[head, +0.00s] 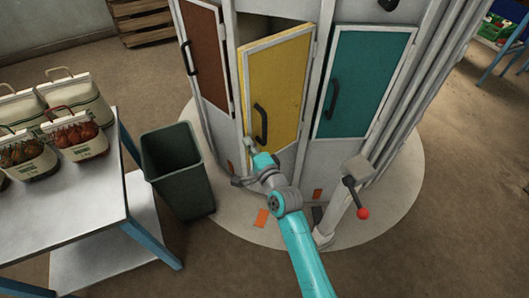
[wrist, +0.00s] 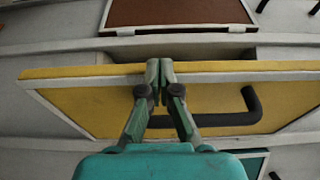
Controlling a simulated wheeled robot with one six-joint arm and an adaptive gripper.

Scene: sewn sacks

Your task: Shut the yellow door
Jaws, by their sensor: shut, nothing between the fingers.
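The yellow door (head: 282,75) stands ajar in the round grey cabinet, its left edge swung out and a dark gap showing above it. Its black handle (head: 260,122) is near that left edge. My gripper (head: 249,146) is at the door's lower left, just below the handle. In the wrist view the shut, empty fingers (wrist: 160,66) overlap the free edge of the yellow door (wrist: 85,100), with the handle (wrist: 240,108) to their right. I cannot tell whether the fingertips touch the door.
A brown door (head: 205,50) on the left and a teal door (head: 363,85) on the right look closed. A dark bin (head: 182,185) stands left of my arm, beside a table (head: 65,205) with sacks. A lever with a red knob (head: 362,213) stands on the right.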

